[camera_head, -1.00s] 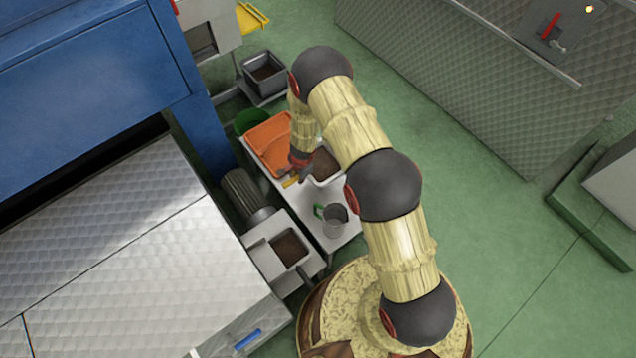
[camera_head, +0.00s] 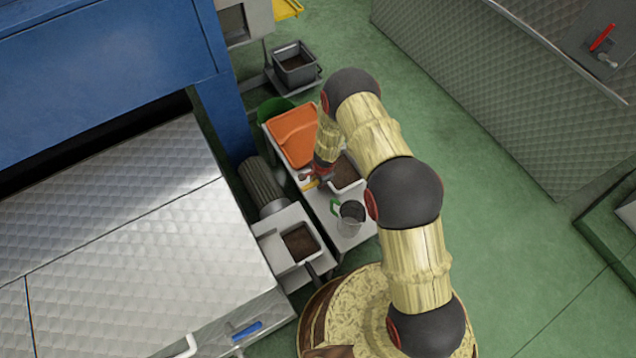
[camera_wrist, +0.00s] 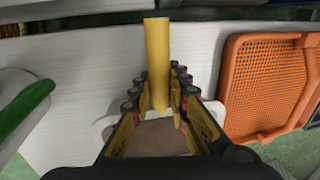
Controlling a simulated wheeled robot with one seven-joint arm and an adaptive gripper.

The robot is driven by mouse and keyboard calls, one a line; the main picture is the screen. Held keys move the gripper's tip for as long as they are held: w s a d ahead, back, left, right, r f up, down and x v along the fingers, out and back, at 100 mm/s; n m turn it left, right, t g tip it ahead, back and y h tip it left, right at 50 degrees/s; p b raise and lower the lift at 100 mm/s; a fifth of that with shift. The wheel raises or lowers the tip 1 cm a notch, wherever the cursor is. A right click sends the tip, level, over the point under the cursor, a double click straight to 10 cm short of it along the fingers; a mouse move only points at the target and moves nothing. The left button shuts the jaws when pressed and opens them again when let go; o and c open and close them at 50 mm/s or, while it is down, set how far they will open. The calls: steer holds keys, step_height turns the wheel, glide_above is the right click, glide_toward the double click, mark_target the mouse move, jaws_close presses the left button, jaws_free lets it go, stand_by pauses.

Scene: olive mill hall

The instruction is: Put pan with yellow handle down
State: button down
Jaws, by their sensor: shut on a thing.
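My gripper (camera_wrist: 160,95) is shut on the yellow handle (camera_wrist: 157,50), which sticks out past the fingertips in the wrist view. In the head view my gripper (camera_head: 318,178) is low over the white table (camera_head: 325,212), with the yellow handle (camera_head: 309,185) at its left. A white-rimmed pan-like vessel with brown contents (camera_wrist: 160,138) shows between and below the fingers; it also shows right of the gripper in the head view (camera_head: 347,172). My gripper hides where the handle joins, and I cannot tell whether the vessel touches the table.
An orange tray (camera_head: 293,135) lies behind the gripper on the table. A clear jug with a green handle (camera_head: 350,215) stands near the front. A grey bin (camera_head: 296,65) is farther back. A machine spout with a brown-filled tray (camera_head: 300,243) is left of the table.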

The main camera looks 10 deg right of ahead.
steer(key=shift+w, duration=0.1)
steer(key=c, duration=2.2)
jaws_free()
steer(key=o, duration=0.5)
steer(key=r+p, duration=0.1)
steer(key=r, duration=0.3)
steer(key=s+r+p, duration=0.1)
steer(key=r+p, duration=0.1)
steer(key=r, duration=0.2)
steer(key=s+r+p, duration=0.1)
steer(key=r+p, duration=0.1)
steer(key=r, duration=0.2)
steer(key=shift+s+d, duration=0.15)
steer(key=shift+d, duration=0.25)
